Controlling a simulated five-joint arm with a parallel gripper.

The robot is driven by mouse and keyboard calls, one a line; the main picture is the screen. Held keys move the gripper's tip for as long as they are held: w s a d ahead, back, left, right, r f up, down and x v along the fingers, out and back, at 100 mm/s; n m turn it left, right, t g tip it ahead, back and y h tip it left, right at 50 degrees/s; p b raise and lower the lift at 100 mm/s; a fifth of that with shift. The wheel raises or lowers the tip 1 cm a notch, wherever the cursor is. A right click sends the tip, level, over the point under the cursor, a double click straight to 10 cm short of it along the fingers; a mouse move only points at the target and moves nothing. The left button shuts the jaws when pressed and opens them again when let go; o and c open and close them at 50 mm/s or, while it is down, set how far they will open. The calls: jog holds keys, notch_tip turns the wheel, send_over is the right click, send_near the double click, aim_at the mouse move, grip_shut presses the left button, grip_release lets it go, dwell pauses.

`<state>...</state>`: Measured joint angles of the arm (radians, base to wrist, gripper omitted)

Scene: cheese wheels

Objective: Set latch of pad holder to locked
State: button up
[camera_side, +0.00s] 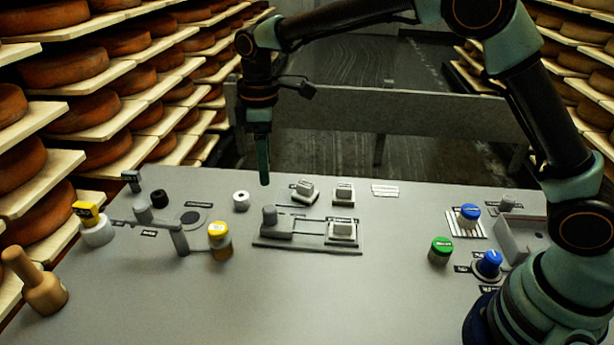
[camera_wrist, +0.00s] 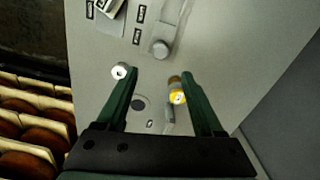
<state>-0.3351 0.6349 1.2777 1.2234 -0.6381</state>
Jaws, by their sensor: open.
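A low grey fixture (camera_side: 300,243) lies mid-table with a slot, a grey round-topped knob (camera_side: 270,215) at its left end and a square block (camera_side: 342,231) at its right end. It looks like the pad holder with its latch, but its labels are too small to read. The knob also shows in the wrist view (camera_wrist: 160,48), ahead of the fingers. My gripper (camera_side: 264,182) points down above and behind the knob, apart from it. In the wrist view my gripper (camera_wrist: 162,88) has its fingers spread, with nothing held.
A yellow-capped jar (camera_side: 219,240) and a grey post with an arm (camera_side: 178,236) stand left of the fixture. A white ring (camera_side: 241,200) and two small blocks (camera_side: 304,191) lie behind it. Green (camera_side: 440,250) and blue (camera_side: 468,215) capped pieces stand right.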

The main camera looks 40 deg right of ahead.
aim_at(268, 209)
notch_tip(268, 209, down, 12)
jog(key=shift+a+f, duration=0.15)
jog(key=shift+f, duration=0.05)
dwell(0.4)
jog(key=shift+c, duration=0.3)
grip_shut()
dwell(1.1)
